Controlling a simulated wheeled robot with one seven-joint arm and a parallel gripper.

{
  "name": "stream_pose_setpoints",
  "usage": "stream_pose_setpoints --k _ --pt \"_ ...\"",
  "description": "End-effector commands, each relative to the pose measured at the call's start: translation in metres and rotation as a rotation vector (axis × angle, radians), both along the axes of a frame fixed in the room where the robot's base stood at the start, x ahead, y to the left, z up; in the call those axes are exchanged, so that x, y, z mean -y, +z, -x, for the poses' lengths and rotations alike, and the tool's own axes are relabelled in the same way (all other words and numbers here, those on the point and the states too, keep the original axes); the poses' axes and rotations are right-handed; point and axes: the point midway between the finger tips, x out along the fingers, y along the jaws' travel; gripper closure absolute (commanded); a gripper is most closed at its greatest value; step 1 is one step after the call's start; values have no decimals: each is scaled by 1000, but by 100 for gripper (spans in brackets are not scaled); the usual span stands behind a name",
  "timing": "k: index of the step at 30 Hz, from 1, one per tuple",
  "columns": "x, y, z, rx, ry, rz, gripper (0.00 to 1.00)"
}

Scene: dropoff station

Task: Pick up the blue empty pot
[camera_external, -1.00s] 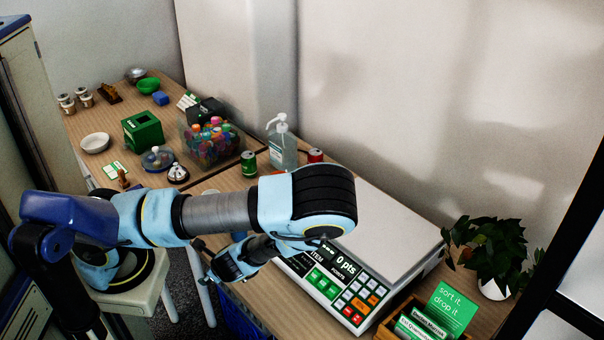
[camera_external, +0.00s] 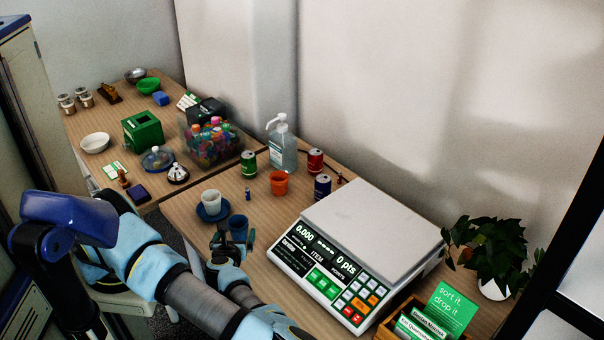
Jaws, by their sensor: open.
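The blue pot (camera_external: 238,226) stands on the wooden table near its front edge, just right of a blue saucer. It looks upright. My gripper (camera_external: 233,240) is open and sits right at the near side of the pot, with its fingers partly covering the pot's lower part. I cannot tell whether the fingers touch it or stand around it. The inside of the pot is too small to make out.
A white cup (camera_external: 211,199) stands on the blue saucer (camera_external: 203,214) close by. An orange pot (camera_external: 279,184), a blue can (camera_external: 322,187), a green can (camera_external: 249,164) and a red can (camera_external: 315,161) stand behind. A scale (camera_external: 400,240) fills the right side.

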Motion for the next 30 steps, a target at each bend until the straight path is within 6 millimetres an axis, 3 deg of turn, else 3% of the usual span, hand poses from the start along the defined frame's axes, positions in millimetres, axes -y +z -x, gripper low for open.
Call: stream_pose_setpoints --k 8,18,26,30 --pt "-3 -3 -19 -1 3 0 0" --pt "-6 -16 -58 -2 1 1 0" --pt "-6 -19 -61 -1 0 0 0" --pt "-6 -19 -61 -2 1 0 12"
